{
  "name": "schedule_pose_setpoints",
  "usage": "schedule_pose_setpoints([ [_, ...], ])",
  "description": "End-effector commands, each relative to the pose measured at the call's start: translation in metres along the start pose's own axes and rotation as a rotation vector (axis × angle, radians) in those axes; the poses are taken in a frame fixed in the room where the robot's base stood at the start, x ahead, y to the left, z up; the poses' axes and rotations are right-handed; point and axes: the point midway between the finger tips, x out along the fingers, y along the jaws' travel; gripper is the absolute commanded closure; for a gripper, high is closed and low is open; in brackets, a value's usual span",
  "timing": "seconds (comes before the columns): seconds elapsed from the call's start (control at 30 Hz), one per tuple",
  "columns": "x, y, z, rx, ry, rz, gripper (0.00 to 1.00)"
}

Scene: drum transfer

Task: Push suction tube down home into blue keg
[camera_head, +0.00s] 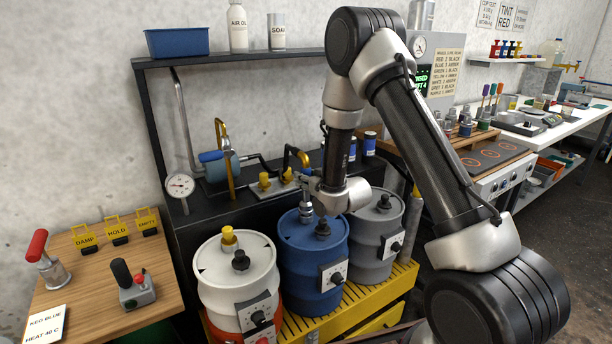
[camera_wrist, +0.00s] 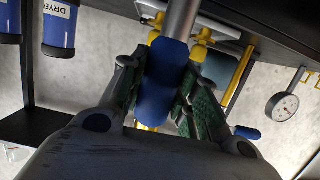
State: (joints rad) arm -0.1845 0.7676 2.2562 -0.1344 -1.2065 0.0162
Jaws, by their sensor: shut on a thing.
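The blue keg (camera_head: 312,262) stands in the middle of a row of three on a yellow slatted platform, with a black cap (camera_head: 322,229) on its lid. My gripper (camera_head: 306,190) is low over the back left of that lid. In the wrist view my gripper (camera_wrist: 163,88) has its green pads shut on the blue sleeve (camera_wrist: 160,80) of the suction tube, whose grey metal shaft (camera_wrist: 182,18) runs on beyond it. In the head view a short metal part (camera_head: 306,212) shows under my gripper at the lid. How deep the tube sits in the keg is hidden.
A white keg (camera_head: 235,275) stands left of the blue keg and a grey keg (camera_head: 375,240) right. Behind are a black bench with yellow-handled valves (camera_head: 265,181) and a gauge (camera_head: 181,186). A wooden table (camera_head: 85,275) with levers is at left.

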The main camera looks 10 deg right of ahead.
Motion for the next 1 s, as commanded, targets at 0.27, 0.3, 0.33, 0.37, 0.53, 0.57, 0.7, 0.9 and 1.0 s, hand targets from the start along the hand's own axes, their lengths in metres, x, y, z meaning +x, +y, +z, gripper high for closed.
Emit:
schedule_pose_setpoints([
  [0.27, 0.001, 0.0, 0.0, 0.0, 0.005, 0.0, 1.0],
  [0.3, 0.001, 0.0, 0.0, 0.0, 0.005, 0.0, 1.0],
  [0.33, 0.001, 0.0, 0.0, 0.0, 0.005, 0.0, 1.0],
  [0.37, 0.001, 0.0, 0.0, 0.0, 0.005, 0.0, 1.0],
  [0.53, 0.001, 0.0, 0.001, 0.0, 0.004, 0.0, 1.0],
  [0.57, 0.001, 0.0, 0.002, 0.0, 0.004, 0.0, 1.0],
  [0.7, 0.002, 0.0, 0.005, 0.0, 0.003, 0.0, 1.0],
  [0.9, 0.004, 0.0, 0.01, 0.0, 0.005, 0.0, 1.0],
  [1.0, 0.004, 0.0, 0.012, 0.0, 0.005, 0.0, 1.0],
])
